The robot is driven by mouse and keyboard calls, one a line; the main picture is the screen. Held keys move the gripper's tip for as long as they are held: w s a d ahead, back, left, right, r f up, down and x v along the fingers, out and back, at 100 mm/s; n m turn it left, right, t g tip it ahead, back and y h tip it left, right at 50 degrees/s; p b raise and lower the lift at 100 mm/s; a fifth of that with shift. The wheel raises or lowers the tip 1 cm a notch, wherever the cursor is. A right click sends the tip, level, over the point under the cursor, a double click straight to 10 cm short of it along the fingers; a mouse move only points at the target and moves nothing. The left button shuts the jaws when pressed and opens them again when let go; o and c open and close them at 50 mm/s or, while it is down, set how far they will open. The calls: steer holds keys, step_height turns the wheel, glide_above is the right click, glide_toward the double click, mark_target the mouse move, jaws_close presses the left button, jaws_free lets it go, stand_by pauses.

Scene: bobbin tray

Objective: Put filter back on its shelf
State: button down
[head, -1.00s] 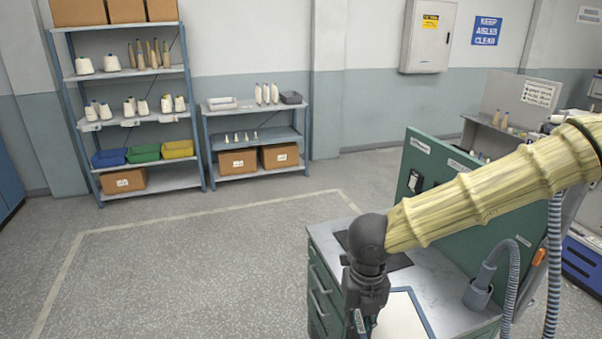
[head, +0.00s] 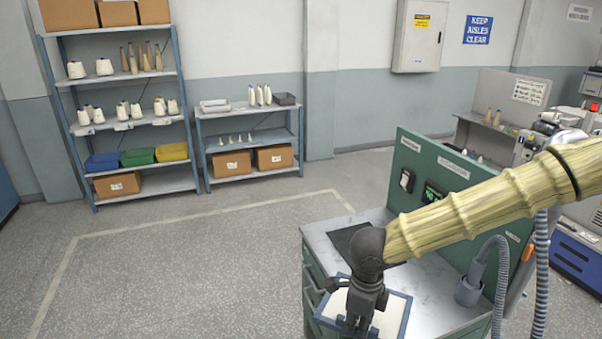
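A flat panel with a blue frame and pale face (head: 392,318), possibly the filter, shows at the bottom of the head view, over the grey top of the green cabinet (head: 432,290). My gripper (head: 357,330) is right over its near middle, pointing down. The fingertips are hidden or cut off by the lower picture edge, so I cannot see whether they are shut on the panel. I cannot tell whether the panel rests on the top or hangs just above it.
A tall blue shelf rack (head: 181,119) with cones and bins stands at the back left. A lower rack (head: 297,143) stands beside it. The floor before them is clear. A green control panel (head: 425,180) and hose (head: 490,245) rise at the cabinet's right.

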steer(key=n, duration=0.1)
steer(key=w+f+n, duration=0.1)
steer(key=shift+w+a+f+n, duration=0.1)
steer(key=shift+a+f+n, duration=0.15)
steer(key=shift+f+n, duration=0.05)
steer(key=shift+w+f+n, duration=0.2)
steer(key=shift+f+n, duration=0.15)
steer(key=shift+n, duration=0.25)
steer(key=n, duration=0.1)
steer(key=d+f+n, duration=0.1)
steer(key=n, duration=0.1)
steer(key=shift+w+d+f, duration=0.1)
steer(key=shift+f, duration=0.2)
step_height(320, 180, down, 31)
steer(key=w+d+n+b, duration=0.2)
steer(key=n+b, duration=1.4)
steer(key=b, duration=0.6)
steer(key=shift+w+d+n, duration=0.2)
steer(key=shift+n, duration=0.1)
